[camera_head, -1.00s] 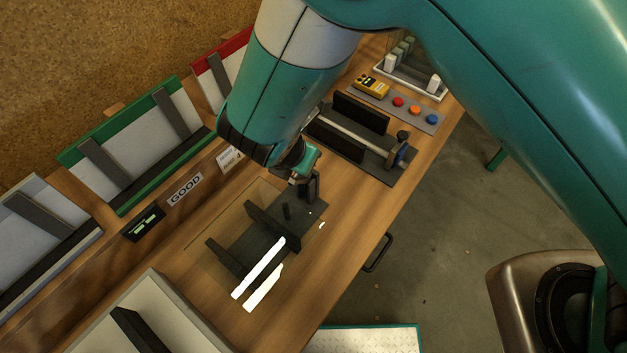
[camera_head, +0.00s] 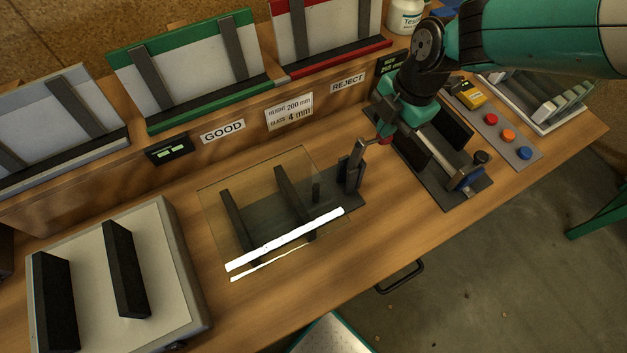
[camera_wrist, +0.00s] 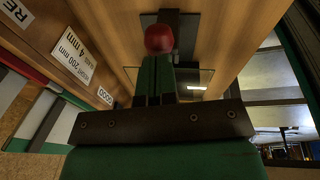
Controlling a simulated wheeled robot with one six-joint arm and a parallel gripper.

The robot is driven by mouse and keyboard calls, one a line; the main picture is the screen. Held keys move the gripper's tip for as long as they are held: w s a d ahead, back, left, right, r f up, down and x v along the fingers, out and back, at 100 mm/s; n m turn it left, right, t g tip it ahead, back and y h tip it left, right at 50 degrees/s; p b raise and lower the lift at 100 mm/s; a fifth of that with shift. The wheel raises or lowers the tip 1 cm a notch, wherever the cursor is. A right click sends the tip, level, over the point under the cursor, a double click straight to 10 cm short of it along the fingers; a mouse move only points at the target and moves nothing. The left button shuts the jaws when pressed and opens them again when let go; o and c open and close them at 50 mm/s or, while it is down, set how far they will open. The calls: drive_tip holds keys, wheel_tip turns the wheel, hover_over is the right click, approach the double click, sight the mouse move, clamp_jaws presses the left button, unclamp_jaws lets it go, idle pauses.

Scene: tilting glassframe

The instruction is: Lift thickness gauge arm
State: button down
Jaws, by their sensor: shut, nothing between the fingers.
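The thickness gauge (camera_head: 353,168) is a dark upright post on a dark base plate, with a thin arm reaching right to a red knob (camera_head: 384,139). The red knob (camera_wrist: 158,38) is also in the wrist view, right at the tips of my gripper's green fingers. My gripper (camera_head: 389,130) is just right of the gauge post, by the knob. Its fingers are shut with nothing between them. I cannot tell whether they touch the knob. A clear glass pane (camera_head: 255,186) lies over two dark rails left of the gauge.
A clamp-like fixture (camera_head: 478,188) stands right of my gripper, near coloured buttons (camera_head: 508,136). A light box with dark rails (camera_head: 190,300) is at front left. Green (camera_head: 140,60) and red (camera_head: 330,62) racks line the back. The bench front centre is clear.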

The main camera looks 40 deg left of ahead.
drive_tip(key=shift+w+d+f+b, duration=0.1)
drive_tip(key=shift+w+f+b, duration=0.15)
drive_tip(key=shift+w+b, duration=0.1)
idle(0.4)
wheel_tip(320, 180, up, 13)
drive_tip(key=w+d+b, duration=0.1)
drive_tip(key=d+b, duration=0.1)
drive_tip(key=shift+w+d, duration=0.2)
drive_tip(key=shift+w, duration=0.05)
idle(0.4)
